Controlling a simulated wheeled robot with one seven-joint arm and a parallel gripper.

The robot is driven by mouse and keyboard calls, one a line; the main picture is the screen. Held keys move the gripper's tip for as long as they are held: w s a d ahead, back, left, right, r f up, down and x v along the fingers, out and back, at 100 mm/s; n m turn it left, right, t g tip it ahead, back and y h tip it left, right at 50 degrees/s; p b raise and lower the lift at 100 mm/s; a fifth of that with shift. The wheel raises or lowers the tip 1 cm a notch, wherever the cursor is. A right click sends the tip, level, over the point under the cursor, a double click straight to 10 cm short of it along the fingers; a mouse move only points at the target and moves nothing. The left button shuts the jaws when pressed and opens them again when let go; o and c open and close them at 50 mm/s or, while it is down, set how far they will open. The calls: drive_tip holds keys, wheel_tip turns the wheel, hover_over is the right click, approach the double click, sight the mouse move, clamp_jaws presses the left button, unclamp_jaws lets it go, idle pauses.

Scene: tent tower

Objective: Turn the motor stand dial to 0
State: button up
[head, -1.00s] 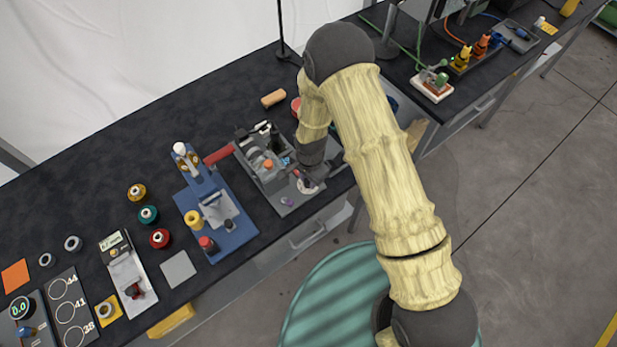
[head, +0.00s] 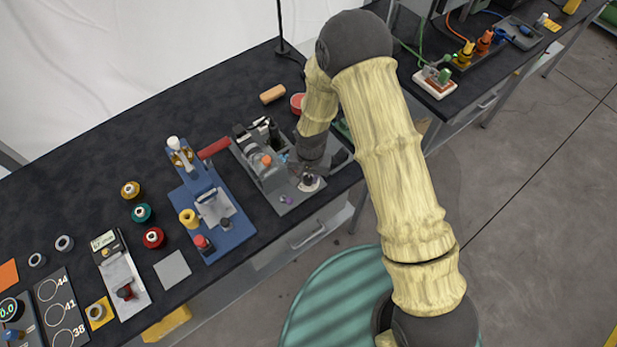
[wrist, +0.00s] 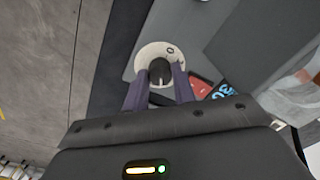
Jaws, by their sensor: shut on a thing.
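The motor stand (head: 290,205) is a grey unit at the front edge of the dark bench in the head view. Its dial (wrist: 146,52) is a pale round plate with a dark knob (wrist: 160,70) in the wrist view; the dial also shows in the head view (head: 312,186). A dark mark like a 0 is on the plate's upper right in the wrist view. A light line shows on the knob's lower side. My gripper (wrist: 158,78) is shut on the knob, one finger on each side. In the head view, my gripper (head: 308,173) partly hides the dial.
A blue fixture (head: 232,238) with a red handle (head: 213,147) stands left of the stand. Red (wrist: 200,86) and blue parts lie close right of the dial in the wrist view. Open floor (head: 530,220) is to the right.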

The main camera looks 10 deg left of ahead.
drive_tip(key=n+b, duration=0.1)
drive_tip(key=n, duration=0.2)
drive_tip(key=shift+f+n+b, duration=0.1)
drive_tip(key=shift+n+b, duration=0.2)
drive_tip(key=shift+n, duration=0.1)
drive_tip(key=n+b, duration=0.1)
drive_tip(key=n, duration=0.2)
drive_tip(key=shift+n, duration=0.3)
drive_tip(key=n+b, duration=0.1)
drive_tip(key=n, duration=0.2)
drive_tip(key=shift+w+n, duration=0.1)
drive_tip(key=shift+n, duration=0.2)
drive_tip(key=n, duration=0.4)
drive_tip(key=shift+n, duration=0.3)
drive_tip(key=n, duration=0.3)
drive_tip(key=shift+n, duration=0.3)
drive_tip(key=n, duration=0.3)
drive_tip(key=shift+a+r+n+h, duration=0.1)
drive_tip(key=shift+r+n+h, duration=0.1)
drive_tip(key=shift+n+h, duration=0.1)
drive_tip(key=n+p, duration=0.1)
drive_tip(key=n, duration=0.2)
drive_tip(key=shift+n, duration=0.3)
drive_tip(key=shift+n+p, duration=0.6)
drive_tip(key=shift+n, duration=1.1)
